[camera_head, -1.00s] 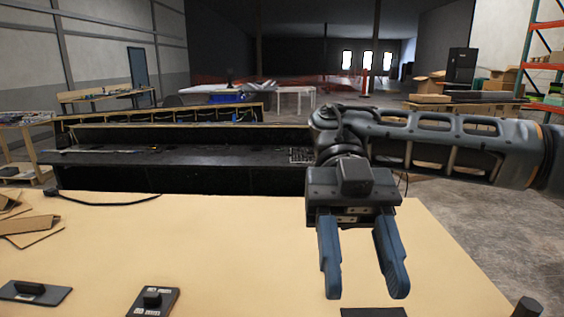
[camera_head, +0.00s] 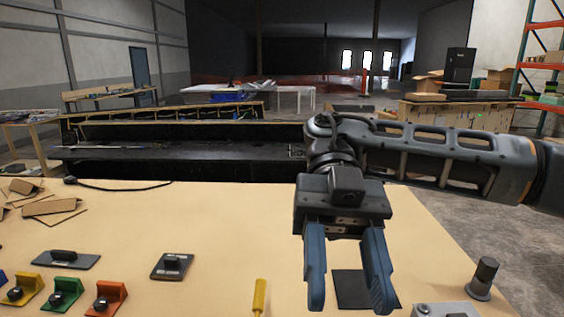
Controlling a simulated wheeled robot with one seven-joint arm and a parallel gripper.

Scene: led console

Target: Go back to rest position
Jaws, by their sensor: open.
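My gripper (camera_head: 346,300) hangs over the right half of the tan table (camera_head: 225,225), its two blue fingers pointing down and spread apart. It is open, with nothing between the fingers. My arm reaches in from the right edge of the view. A flat black plate (camera_head: 352,289) on the table shows behind and between the fingers.
A black control box (camera_head: 172,265), a black plate with a handle (camera_head: 68,259), and green (camera_head: 63,293), orange (camera_head: 106,298) and yellow (camera_head: 24,289) blocks with knobs stand at left. A yellow handle (camera_head: 259,296), a grey box (camera_head: 445,310) and a dark cylinder (camera_head: 483,278) are in front. The table's middle is clear.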

